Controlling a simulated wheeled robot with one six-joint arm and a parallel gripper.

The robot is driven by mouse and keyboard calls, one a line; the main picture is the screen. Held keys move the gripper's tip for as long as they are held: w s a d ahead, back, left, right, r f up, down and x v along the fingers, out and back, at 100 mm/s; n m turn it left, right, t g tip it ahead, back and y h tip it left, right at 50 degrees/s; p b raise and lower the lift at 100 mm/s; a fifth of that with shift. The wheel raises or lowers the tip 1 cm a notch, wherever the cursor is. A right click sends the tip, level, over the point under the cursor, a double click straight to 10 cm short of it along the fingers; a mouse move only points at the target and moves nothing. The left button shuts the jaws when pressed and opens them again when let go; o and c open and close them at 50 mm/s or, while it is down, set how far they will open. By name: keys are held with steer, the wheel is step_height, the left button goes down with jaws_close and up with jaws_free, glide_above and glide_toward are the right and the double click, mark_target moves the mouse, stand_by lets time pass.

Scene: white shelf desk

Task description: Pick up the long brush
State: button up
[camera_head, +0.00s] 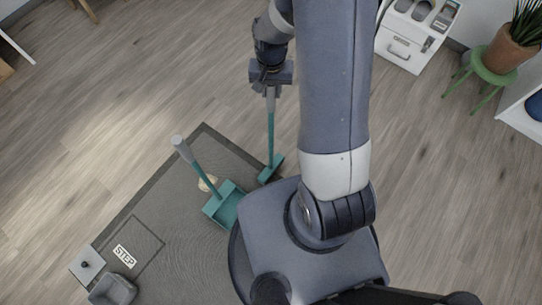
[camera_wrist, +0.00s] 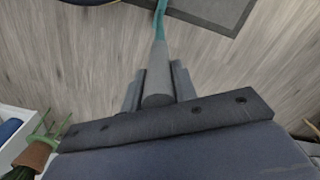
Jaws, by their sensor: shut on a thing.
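The long brush (camera_head: 271,130) has a teal shaft, a grey handle end and a teal head. It hangs roughly upright from my gripper (camera_head: 271,88), its head (camera_head: 271,168) low over or on the edge of the grey mat; I cannot tell whether it touches. My gripper is shut on the grey handle. In the wrist view, the handle (camera_wrist: 158,85) lies between the two fingers of my gripper (camera_wrist: 158,90), with the teal shaft leading away at the top. My arm hides part of the floor in the head view.
A teal dustpan (camera_head: 226,205) with a grey-tipped handle stands on the grey mat (camera_head: 150,225), left of the brush head. A small grey bin (camera_head: 113,290) is at bottom left. A white cabinet (camera_head: 405,48) and a green stool (camera_head: 487,73) with a potted plant stand at upper right.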

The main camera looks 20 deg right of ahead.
jaws_close()
